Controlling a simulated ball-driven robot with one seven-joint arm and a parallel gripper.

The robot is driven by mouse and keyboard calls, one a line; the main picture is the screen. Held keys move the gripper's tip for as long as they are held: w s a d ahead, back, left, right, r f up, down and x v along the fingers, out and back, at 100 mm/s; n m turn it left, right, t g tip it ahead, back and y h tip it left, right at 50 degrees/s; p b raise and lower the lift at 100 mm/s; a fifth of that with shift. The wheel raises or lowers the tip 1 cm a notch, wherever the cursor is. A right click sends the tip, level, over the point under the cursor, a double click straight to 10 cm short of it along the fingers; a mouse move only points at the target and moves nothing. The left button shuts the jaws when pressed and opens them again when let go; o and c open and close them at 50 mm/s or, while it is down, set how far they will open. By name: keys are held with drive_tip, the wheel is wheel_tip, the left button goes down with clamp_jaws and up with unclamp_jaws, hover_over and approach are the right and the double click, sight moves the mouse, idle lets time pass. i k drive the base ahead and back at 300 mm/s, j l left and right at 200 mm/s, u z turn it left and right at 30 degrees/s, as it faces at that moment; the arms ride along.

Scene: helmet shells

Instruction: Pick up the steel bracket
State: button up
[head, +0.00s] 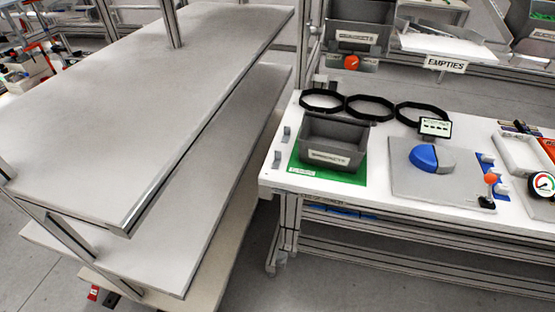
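No steel bracket can be made out for certain. A grey bin (331,140) with a front label, which seems to read "BRACKETS", stands on a green mat (303,177) at the left of the white workbench (385,198). Its inside looks dark and empty from here, but the front wall hides part of the floor. Two small grey upright pieces, one nearer (277,160) and one farther (286,134), stand at the bench's left edge; I cannot tell whether either is the bracket. My gripper is not in view.
Several black rings (369,107) lie behind the bin. Right of it, a grey plate (405,181) carries a blue and grey shell (424,157) and an orange-knobbed clamp (490,180). A dial gauge (543,185) stands far right. A large grey shelf unit (130,110) fills the left.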

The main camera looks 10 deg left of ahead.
sight(278, 154)
drive_tip(key=u, duration=0.8)
drive_tip(key=i+l+u, duration=0.15)
drive_tip(key=u, duration=0.3)
drive_tip(key=i+l+u, duration=0.1)
drive_tip(key=l+u, duration=0.35)
drive_tip(key=i+l+u, duration=0.1)
drive_tip(key=l+u, duration=0.55)
drive_tip(key=u, duration=0.2)
